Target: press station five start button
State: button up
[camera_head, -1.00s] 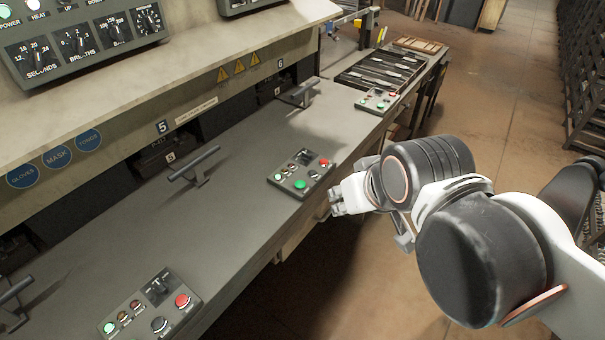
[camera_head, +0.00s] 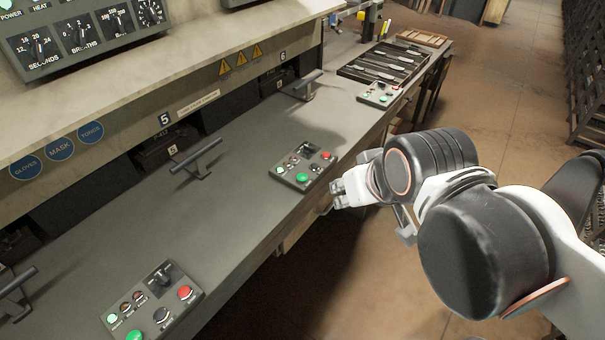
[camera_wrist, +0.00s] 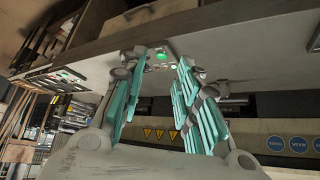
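The grey control panel (camera_head: 290,158) beside the number 5 sign (camera_head: 165,119) and lever sits on the bench edge. Its green button (camera_head: 302,178) is at the near side and a red button (camera_head: 326,155) at the right corner. My gripper (camera_head: 337,195) is just right of this panel, apart from it, beyond the bench edge. In the wrist view my gripper (camera_wrist: 161,62) shows its teal-padded fingers spread apart, with nothing between them. A panel with a green button (camera_wrist: 161,56) shows beyond the fingertips, partly hidden by them.
Another control panel (camera_head: 186,314) is at the lower left, and a third (camera_head: 381,94) is farther back. Levers (camera_head: 196,160) stand up from the bench (camera_head: 110,210). The floor right of the bench is open.

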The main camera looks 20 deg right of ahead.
jog(key=shift+c, duration=0.2)
grip_shut()
dwell(1.2)
